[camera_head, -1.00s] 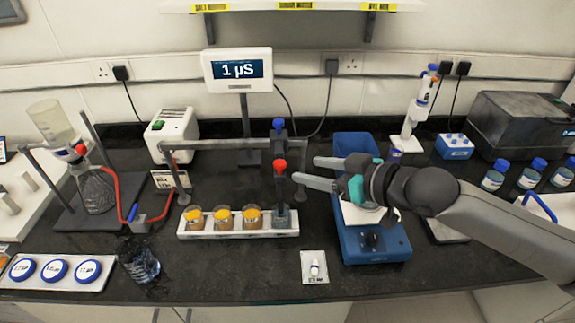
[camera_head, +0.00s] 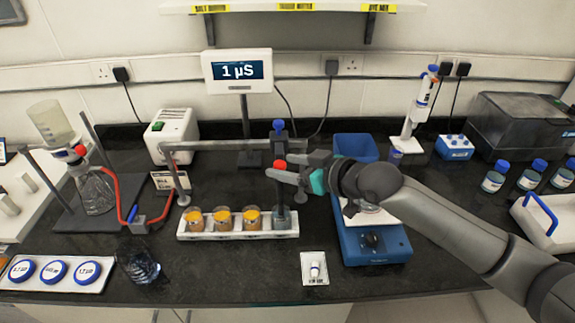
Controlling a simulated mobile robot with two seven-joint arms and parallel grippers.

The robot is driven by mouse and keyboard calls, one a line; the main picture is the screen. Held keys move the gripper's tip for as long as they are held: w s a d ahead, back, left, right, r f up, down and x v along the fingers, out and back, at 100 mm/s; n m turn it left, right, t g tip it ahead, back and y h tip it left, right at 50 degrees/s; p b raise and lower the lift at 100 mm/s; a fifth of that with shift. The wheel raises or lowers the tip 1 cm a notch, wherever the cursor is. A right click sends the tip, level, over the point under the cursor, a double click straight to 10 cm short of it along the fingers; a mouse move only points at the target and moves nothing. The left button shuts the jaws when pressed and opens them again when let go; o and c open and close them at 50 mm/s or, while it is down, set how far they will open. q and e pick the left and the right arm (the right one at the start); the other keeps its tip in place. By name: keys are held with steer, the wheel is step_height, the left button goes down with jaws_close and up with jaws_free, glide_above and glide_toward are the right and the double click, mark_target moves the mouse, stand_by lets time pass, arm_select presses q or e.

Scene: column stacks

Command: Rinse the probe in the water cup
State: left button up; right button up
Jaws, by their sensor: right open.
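The probe (camera_head: 280,195) has a red cap and a dark shaft. It stands upright below the blue-knobbed clamp, with its lower end at the clear, greyish cup (camera_head: 281,217) at the right end of the white rack (camera_head: 238,236). I cannot tell how deep it sits. My right gripper (camera_head: 281,168) is open, its two fingers pointing left at the height of the red cap. The fingers overlap the cap in the picture; whether they touch it is unclear. A clear glass (camera_head: 140,266) stands at the front left. My left gripper is not in view.
Several amber-filled cups with orange tops (camera_head: 223,219) stand in the rack. A blue balance-like device (camera_head: 372,240) lies under my right arm. A meter screen (camera_head: 238,70) reads 1 µS. A small white tray (camera_head: 315,277) with a vial is in front.

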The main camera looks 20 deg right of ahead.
jaws_close()
stand_by(0.4)
stand_by(0.9)
